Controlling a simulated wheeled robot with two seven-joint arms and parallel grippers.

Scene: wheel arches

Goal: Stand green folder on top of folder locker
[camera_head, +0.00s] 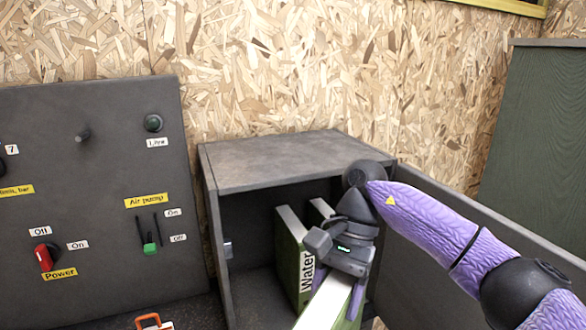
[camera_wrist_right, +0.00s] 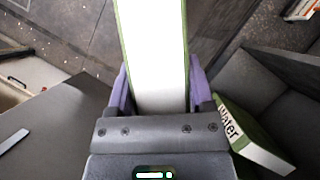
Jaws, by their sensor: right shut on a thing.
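The folder locker (camera_head: 270,160) is a dark grey box with an open front, and its top is bare. My right gripper (camera_head: 338,288) is in front of its opening, shut on a green folder (camera_head: 325,305) with a white spine. The right wrist view shows this folder (camera_wrist_right: 155,60) between the purple fingers (camera_wrist_right: 158,95); its far end runs out of the picture. Another green folder marked "Water" (camera_head: 292,262) stands inside the locker, beside the held one, and also shows in the right wrist view (camera_wrist_right: 245,135). My left gripper is not in view.
The locker door (camera_head: 465,240) stands open to the right, below my right arm. A dark control panel (camera_head: 95,200) with switches and labels is at the left. Another pale folder edge (camera_head: 320,208) shows deeper in the locker. A chipboard wall is behind.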

